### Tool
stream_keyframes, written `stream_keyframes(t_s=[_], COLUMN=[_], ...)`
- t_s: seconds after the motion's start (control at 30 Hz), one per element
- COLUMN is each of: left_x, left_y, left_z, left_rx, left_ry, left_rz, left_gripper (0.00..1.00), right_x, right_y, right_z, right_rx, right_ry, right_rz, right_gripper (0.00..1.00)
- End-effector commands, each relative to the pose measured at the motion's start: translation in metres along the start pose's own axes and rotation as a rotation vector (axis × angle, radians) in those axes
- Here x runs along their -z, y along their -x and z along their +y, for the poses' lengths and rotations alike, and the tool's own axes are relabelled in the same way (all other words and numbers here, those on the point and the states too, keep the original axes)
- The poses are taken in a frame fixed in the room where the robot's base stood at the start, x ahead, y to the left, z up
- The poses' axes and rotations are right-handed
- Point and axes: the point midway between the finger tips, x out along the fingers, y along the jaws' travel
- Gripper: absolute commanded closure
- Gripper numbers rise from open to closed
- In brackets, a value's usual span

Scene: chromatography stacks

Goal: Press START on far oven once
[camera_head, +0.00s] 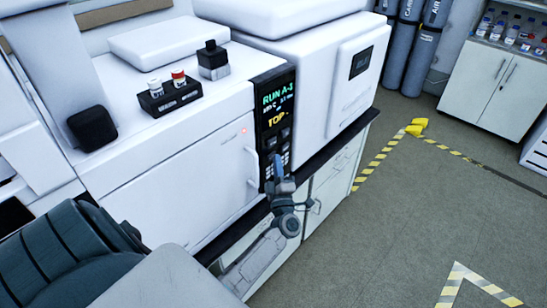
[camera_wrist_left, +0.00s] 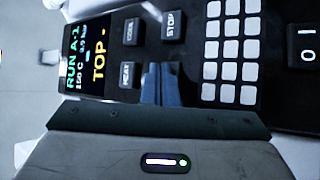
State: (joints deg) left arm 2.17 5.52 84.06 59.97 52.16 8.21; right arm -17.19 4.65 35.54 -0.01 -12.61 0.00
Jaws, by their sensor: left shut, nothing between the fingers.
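A white oven (camera_head: 165,160) has a black control panel (camera_head: 273,120) at its right end, with a lit screen reading "RUN A-" and "TOP". In the left wrist view the panel's screen (camera_wrist_left: 85,45) shows sideways, and STOP (camera_wrist_left: 174,25) is legible on a dark button. Two other dark buttons (camera_wrist_left: 130,32) (camera_wrist_left: 130,74) have labels too small to read surely. My left gripper (camera_head: 279,160) is shut and empty, its tips at the panel below the screen. Its fingers (camera_wrist_left: 162,72) cover part of the button area; START cannot be made out. Contact is unclear. My right gripper is not in view.
A white keypad (camera_wrist_left: 230,50) and a power switch (camera_wrist_left: 307,45) sit beside the buttons. A black rack (camera_head: 168,98) with two capped vials stands on the oven. Another white unit (camera_head: 318,90) stands right of the panel. Open floor (camera_head: 400,210) lies to the right.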

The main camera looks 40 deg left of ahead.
Motion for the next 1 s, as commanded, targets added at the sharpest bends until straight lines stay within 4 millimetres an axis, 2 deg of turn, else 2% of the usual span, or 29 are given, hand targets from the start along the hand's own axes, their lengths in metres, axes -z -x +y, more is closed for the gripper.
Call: stream_keyframes(t_s=[0.37,1.0], left_x=[0.001,-0.008], left_y=[-0.001,0.011], left_z=[0.000,0.008], left_rx=[0.000,0.000], left_ry=[0.000,0.000], left_rz=[0.001,0.000], left_gripper=[1.00,1.00], right_x=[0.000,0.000], right_y=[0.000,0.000], right_z=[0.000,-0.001], right_rx=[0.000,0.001], right_ry=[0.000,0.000], right_rz=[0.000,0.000], right_gripper=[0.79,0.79])
